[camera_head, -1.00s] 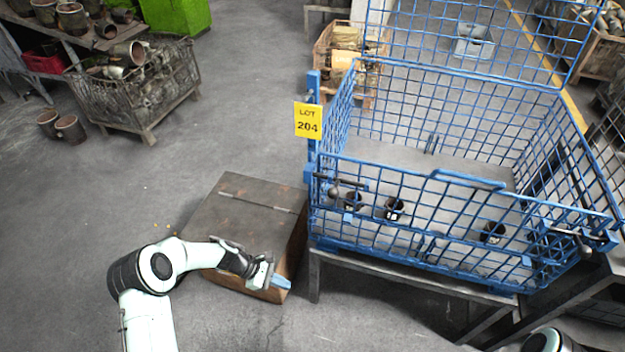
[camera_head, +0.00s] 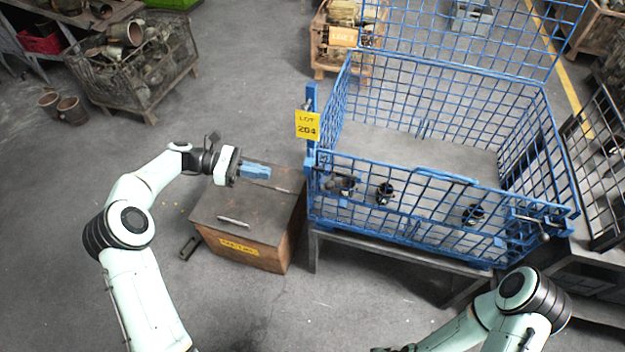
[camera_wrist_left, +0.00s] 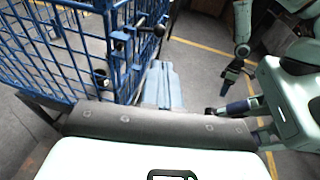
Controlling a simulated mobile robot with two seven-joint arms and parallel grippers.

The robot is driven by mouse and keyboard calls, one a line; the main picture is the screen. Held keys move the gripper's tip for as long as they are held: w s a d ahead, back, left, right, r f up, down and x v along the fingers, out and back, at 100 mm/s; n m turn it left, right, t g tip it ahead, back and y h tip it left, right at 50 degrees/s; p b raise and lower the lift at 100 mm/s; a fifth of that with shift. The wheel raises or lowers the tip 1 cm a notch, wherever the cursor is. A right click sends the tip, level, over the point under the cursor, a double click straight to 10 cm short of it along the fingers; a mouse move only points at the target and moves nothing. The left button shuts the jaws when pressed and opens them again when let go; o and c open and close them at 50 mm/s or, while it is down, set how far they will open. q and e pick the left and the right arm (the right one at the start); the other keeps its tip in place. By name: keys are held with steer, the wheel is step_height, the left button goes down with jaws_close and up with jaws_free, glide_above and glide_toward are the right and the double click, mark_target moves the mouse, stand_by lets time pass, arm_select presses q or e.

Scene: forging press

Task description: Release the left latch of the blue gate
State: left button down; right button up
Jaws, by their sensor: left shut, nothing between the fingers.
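The blue gate (camera_head: 430,203) is the mesh front panel of a blue wire cage. A latch handle with a dark knob also shows in the left wrist view (camera_wrist_left: 126,35). My left gripper (camera_head: 256,171) is left of the cage, above a wooden box. Its blue fingers point right, shut and empty, apart from the latch. They also show in the left wrist view (camera_wrist_left: 162,85). My right arm is at the lower right; its finger state is unclear.
A yellow LOT 204 sign (camera_head: 307,125) hangs on the cage's left post, close to my left gripper. The brown box (camera_head: 235,220) stands on the floor below it. A right latch (camera_head: 535,222) is on the gate. Rusty cups (camera_head: 384,192) are in the cage.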

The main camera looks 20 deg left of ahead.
arm_select(q)
steer(key=shift+d, duration=0.1)
glide_toward(329, 187)
steer(key=x, duration=0.4)
steer(key=w+x, duration=0.1)
steer(key=shift+d+f, duration=0.2)
steer(key=shift+f, duration=0.3)
steer(key=d, duration=0.4)
steer(key=shift+s+d, duration=0.1)
steer(key=shift+d, duration=0.2)
steer(key=shift+r, duration=0.1)
